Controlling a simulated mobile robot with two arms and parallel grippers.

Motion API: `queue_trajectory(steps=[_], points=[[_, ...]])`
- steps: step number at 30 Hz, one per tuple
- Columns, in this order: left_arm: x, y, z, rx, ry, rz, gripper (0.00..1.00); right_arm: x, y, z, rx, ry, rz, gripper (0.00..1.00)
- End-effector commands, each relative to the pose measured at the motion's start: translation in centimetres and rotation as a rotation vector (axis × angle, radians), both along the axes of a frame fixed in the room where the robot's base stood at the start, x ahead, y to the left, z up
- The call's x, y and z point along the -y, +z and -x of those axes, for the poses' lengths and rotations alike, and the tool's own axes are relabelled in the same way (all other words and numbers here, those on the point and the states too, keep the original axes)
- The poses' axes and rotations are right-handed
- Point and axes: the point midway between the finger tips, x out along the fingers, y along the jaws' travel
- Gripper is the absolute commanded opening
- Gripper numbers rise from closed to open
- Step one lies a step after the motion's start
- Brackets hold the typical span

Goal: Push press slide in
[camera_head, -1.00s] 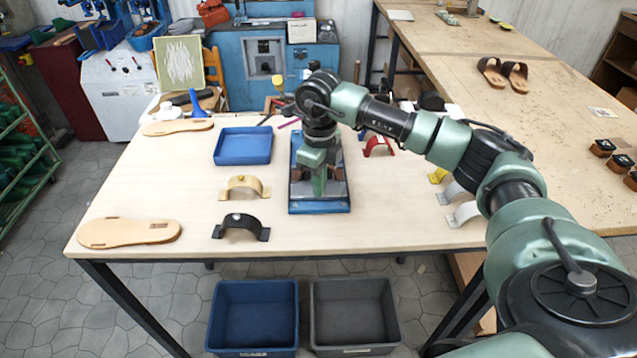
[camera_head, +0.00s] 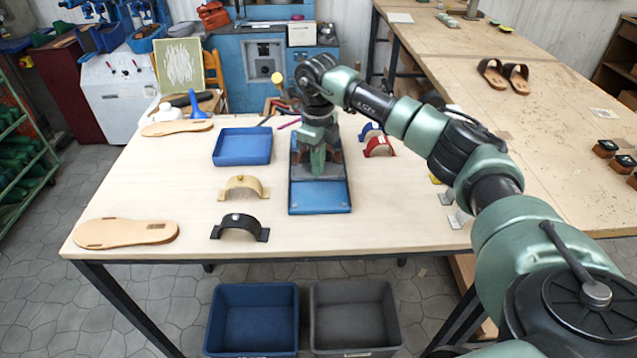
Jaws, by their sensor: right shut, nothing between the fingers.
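The press is a blue flat base (camera_head: 320,198) standing near the middle of the wooden table, with its front part bare. My right arm reaches in from the right, and my right gripper (camera_head: 318,170) points down over the middle of the press, shut and holding nothing. The dark slide of the press is mostly hidden behind the gripper and wrist, set back from the base's front edge. Whether the fingers touch the slide cannot be told. My left gripper is not in view.
A blue tray (camera_head: 242,146), a tan strap form (camera_head: 244,187) and a black one (camera_head: 240,228) lie left of the press. A red form (camera_head: 379,146) lies to its right. Soles (camera_head: 126,233) lie at the left. The table's front middle is clear.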

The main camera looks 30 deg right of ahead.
Motion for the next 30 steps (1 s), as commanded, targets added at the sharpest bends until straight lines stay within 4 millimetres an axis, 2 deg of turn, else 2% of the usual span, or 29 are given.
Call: queue_trajectory(steps=[15, 20, 23, 30], points=[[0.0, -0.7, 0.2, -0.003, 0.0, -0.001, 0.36, 2.0, 0.4, -3.5, 0.013, -0.012, -0.004, 0.0], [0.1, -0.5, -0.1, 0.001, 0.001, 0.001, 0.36, 2.1, 0.4, -3.6, 0.01, -0.005, -0.001, 0.0], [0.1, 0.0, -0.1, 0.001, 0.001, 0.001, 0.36, 2.1, 0.9, -3.5, 0.008, -0.003, -0.001, 0.0], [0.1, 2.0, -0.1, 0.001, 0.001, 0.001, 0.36, 2.0, 3.5, -3.4, 0.012, -0.001, 0.001, 0.0]])
